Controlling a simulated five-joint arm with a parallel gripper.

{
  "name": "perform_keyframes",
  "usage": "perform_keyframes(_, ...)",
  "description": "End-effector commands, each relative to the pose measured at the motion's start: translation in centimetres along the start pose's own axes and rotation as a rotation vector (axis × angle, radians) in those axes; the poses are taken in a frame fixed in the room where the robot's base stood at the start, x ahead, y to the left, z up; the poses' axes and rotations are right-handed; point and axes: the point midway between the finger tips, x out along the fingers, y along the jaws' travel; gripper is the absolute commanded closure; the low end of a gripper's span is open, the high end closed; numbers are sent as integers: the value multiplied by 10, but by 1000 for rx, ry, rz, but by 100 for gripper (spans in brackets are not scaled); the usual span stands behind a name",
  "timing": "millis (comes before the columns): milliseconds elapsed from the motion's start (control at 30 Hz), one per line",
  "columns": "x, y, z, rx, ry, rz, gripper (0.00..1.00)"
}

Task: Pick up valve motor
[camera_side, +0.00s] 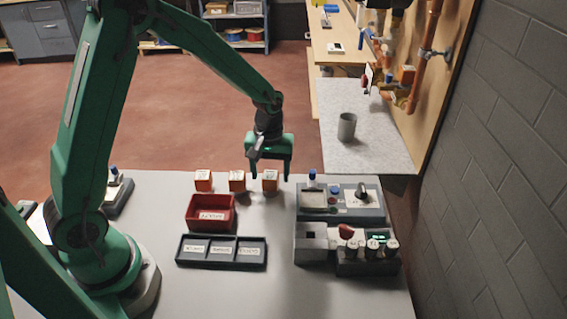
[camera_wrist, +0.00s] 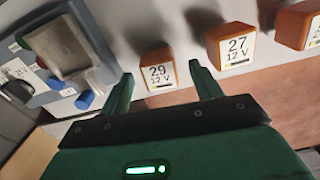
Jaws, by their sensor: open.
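Three orange valve motors with white labels stand in a row at the table's far edge. In the side view they are the left one (camera_side: 203,182), the middle one (camera_side: 237,182) and the right one (camera_side: 270,182). In the wrist view, one labelled "29 12 V" (camera_wrist: 158,73) lies between my fingertips in the picture, and one labelled "27 12 V" (camera_wrist: 232,46) is to its right. A third (camera_wrist: 298,25) is cut off by the frame. My gripper (camera_side: 271,173) is open and empty, pointing down at the right motor. Whether the fingertips reach beside it, I cannot tell.
A red bin (camera_side: 190,212) and a dark three-part tray (camera_side: 222,264) sit nearer on the table. A blue-grey test box (camera_side: 372,212) and a dark unit with several cylinders (camera_side: 368,266) stand at right. A grey cup (camera_side: 347,127) stands on a further surface.

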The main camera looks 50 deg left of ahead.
Motion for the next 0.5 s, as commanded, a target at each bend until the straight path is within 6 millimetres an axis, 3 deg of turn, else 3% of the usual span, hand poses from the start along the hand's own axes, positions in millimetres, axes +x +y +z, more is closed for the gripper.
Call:
perform_keyframes(200, 19, 0, 0, 0, 0, 0, 36)
perform_keyframes(500, 21, 0, 0, 0, 1, 1, 36)
